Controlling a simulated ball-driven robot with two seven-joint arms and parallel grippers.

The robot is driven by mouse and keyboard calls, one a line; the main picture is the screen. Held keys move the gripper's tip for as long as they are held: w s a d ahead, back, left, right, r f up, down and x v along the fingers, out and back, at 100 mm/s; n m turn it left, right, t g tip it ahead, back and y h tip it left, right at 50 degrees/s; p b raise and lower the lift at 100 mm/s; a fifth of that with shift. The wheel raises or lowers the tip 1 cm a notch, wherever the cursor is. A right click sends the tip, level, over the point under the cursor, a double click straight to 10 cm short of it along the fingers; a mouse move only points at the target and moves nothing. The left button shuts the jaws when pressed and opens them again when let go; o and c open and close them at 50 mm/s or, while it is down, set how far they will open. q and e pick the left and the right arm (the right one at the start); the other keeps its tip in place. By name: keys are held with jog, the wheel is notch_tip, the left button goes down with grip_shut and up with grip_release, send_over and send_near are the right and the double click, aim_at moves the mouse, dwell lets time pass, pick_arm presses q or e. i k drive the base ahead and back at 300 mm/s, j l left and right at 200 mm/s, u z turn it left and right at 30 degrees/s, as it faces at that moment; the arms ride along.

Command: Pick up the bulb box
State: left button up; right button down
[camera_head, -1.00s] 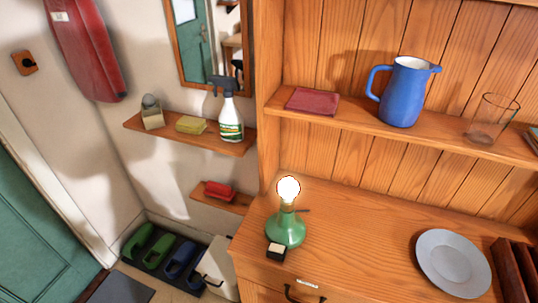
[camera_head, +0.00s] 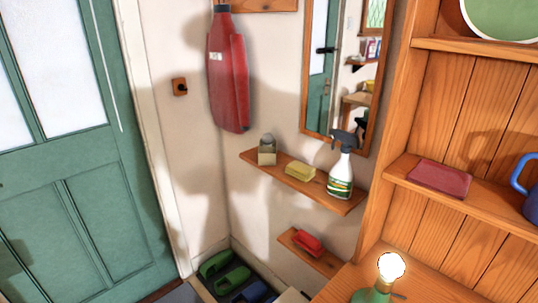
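A small pale box (camera_head: 267,156) with a rounded grey top stands at the left end of the upper wall shelf (camera_head: 318,196). It looks most like the bulb box, but it is too small to read any marking. To its right on the same shelf are a yellow sponge-like block (camera_head: 300,171) and a white spray bottle (camera_head: 341,172) with a green label. A lit bulb (camera_head: 391,267) sits on a green lamp (camera_head: 372,295) at the bottom right, cut off by the frame edge. Neither of my grippers is in view.
A lower shelf (camera_head: 322,264) holds a red brush-like thing (camera_head: 307,243). A mirror (camera_head: 343,70) hangs above the upper shelf, and a red bag-like thing (camera_head: 228,80) hangs left. The wooden dresser (camera_head: 388,200) stands right, a green door (camera_head: 70,150) left. Shoes (camera_head: 232,280) lie on the floor.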

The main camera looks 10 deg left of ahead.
aim_at(267, 156)
jog(key=z, duration=0.55)
jog(key=i+j+z, duration=0.15)
jog(key=j+z, duration=0.3)
jog(key=j, duration=0.15)
jog(key=j+z, duration=0.45)
jog(key=j, duration=0.15)
